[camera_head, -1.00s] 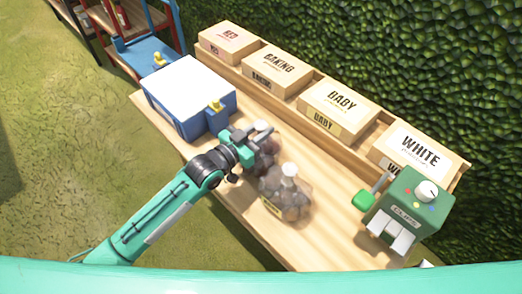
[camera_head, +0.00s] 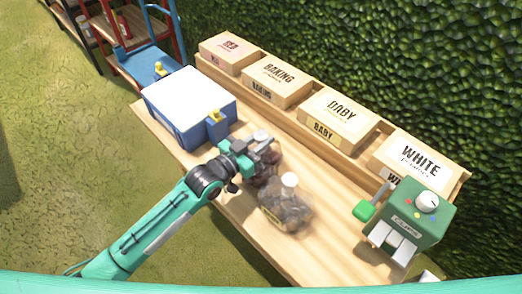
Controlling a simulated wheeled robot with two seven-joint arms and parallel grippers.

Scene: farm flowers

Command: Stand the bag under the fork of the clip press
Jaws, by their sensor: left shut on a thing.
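My left gripper (camera_head: 264,147) is shut on the upper part of a clear bag (camera_head: 266,172) with dark round contents. The bag's pale top shows by the fingers, and much of it is hidden behind the gripper and a nearer bag. That second clear bag (camera_head: 290,212) stands on the bench just in front, with a white top, dark contents and a yellowish label. The clip press (camera_head: 431,214) is a green box with a white dial at the bench's right end. Its white fork (camera_head: 391,240) is at its front, with no bag under it. My right gripper is out of view.
A green-ended lever (camera_head: 363,211) sticks out left of the press. A blue box with a white top (camera_head: 189,103) stands at the bench's left. Labelled cartons (camera_head: 338,116) line the back. The wooden bench top (camera_head: 335,248) is clear between the nearer bag and the press.

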